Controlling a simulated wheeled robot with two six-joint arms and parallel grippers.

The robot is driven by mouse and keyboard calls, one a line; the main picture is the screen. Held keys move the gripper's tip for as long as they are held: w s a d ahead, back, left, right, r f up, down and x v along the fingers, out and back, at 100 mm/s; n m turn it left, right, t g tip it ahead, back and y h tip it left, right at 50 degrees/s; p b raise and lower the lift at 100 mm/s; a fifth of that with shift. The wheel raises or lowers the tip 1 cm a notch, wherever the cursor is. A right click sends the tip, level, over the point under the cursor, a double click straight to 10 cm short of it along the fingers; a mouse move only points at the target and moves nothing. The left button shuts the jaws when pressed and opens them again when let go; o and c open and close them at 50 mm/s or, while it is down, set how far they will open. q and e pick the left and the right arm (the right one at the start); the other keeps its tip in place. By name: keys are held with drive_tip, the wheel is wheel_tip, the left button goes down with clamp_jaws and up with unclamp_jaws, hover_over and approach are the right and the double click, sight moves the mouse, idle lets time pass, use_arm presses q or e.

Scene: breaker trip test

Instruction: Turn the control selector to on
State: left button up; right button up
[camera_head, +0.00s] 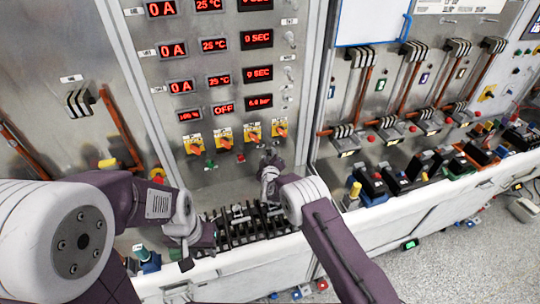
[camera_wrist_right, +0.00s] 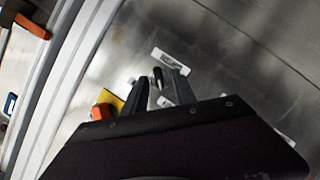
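A small black knob (camera_wrist_right: 158,76) with a white label (camera_wrist_right: 171,61) beside it shows on the metal panel in the right wrist view. I cannot read the label, so I cannot confirm that this is the control selector. My right gripper (camera_wrist_right: 160,90) is open, with one finger on each side of the knob in the picture; contact is not clear. In the head view my right gripper (camera_head: 269,158) is at the panel just below the orange rotary switches (camera_head: 252,133), and hides the knob. My left gripper (camera_head: 187,258) is low at the left, its fingers unclear.
An orange switch on a yellow plate (camera_wrist_right: 106,106) lies close to my right gripper. Red displays (camera_head: 224,108) are above the switches. A dark slotted rack (camera_head: 240,228) stands on the ledge below. Breakers (camera_head: 395,178) line the right ledge.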

drive_tip(key=shift+w+d, duration=0.1)
clamp_jaws()
